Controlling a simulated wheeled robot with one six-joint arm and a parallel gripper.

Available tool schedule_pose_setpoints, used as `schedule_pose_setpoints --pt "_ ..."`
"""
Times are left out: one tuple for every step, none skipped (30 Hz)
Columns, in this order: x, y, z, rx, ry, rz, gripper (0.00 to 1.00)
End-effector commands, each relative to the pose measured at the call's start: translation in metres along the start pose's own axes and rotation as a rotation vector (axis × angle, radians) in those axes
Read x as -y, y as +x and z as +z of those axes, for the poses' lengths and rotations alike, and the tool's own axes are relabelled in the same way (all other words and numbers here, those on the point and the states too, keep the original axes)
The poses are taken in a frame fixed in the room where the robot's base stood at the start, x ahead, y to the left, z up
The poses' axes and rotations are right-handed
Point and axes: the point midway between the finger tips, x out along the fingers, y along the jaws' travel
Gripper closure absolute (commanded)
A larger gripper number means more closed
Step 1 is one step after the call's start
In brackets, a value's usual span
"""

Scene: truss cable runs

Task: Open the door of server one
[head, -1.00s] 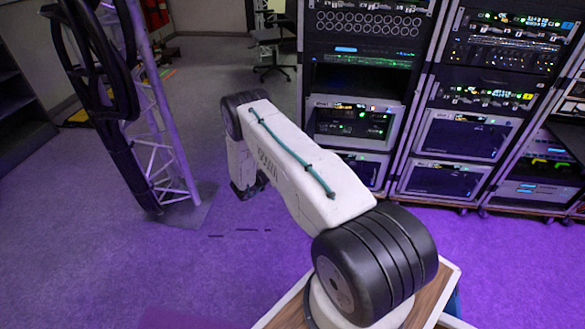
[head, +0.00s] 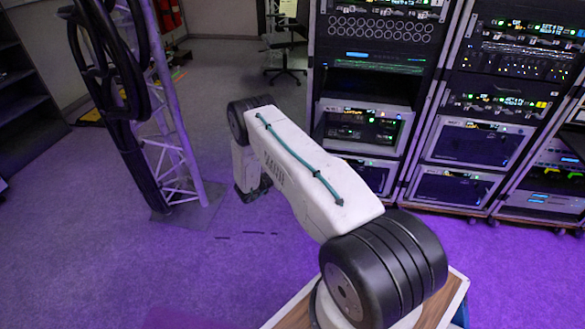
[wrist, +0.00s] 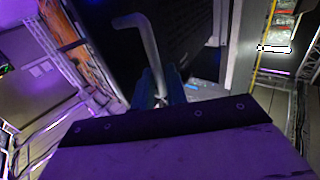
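Server racks stand at the right in the head view: a nearer tall rack (head: 372,72) and another rack (head: 500,95) beside it. Both have lit panels and framed lower units. I cannot read which is server one, and no open door shows. My arm reaches away to the left, its end pointing down over the floor, well apart from the racks. In the wrist view, a grey bent rod (wrist: 148,50) rises from between the dark blue fingers of my gripper (wrist: 160,92), which look closed around it. The fingertips are partly hidden by the purple-lit gripper body.
A lattice truss (head: 165,110) with thick black cables (head: 115,90) stands at the left on a floor plate. A chair (head: 286,60) is at the back. Open purple-lit floor (head: 240,260) lies between truss and racks. A dark shelf (head: 25,90) is at far left.

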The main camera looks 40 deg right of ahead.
Motion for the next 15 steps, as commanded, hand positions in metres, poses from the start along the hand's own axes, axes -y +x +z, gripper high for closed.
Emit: schedule_pose_setpoints --pt "0.001 -0.009 0.0 0.0 0.0 -0.005 0.86" --pt "0.002 -0.015 0.0 0.0 0.0 -0.006 0.86" --pt "0.001 -0.022 0.0 -0.001 -0.001 -0.005 0.86" --pt "0.002 -0.027 0.0 -0.001 0.0 -0.005 0.86" --pt "0.002 -0.033 -0.001 -0.001 0.0 -0.006 0.86" --pt "0.002 -0.039 -0.001 -0.001 0.0 -0.004 0.86" --pt "0.002 -0.043 -0.001 -0.001 0.001 -0.003 0.86" --pt "0.002 -0.048 -0.001 -0.001 0.001 -0.003 0.86" --pt "0.002 -0.053 -0.001 -0.001 0.001 -0.003 0.86" --pt "0.002 -0.056 0.0 0.0 0.001 -0.001 0.86" --pt "0.002 -0.059 0.0 0.0 0.001 -0.001 0.86" --pt "0.002 -0.062 -0.001 0.0 0.001 -0.001 0.86" --pt "0.002 -0.064 -0.001 -0.001 0.001 -0.001 0.86" --pt "0.002 -0.066 -0.001 -0.001 0.001 -0.001 0.86" --pt "0.002 -0.067 -0.001 -0.001 0.001 0.0 0.86"
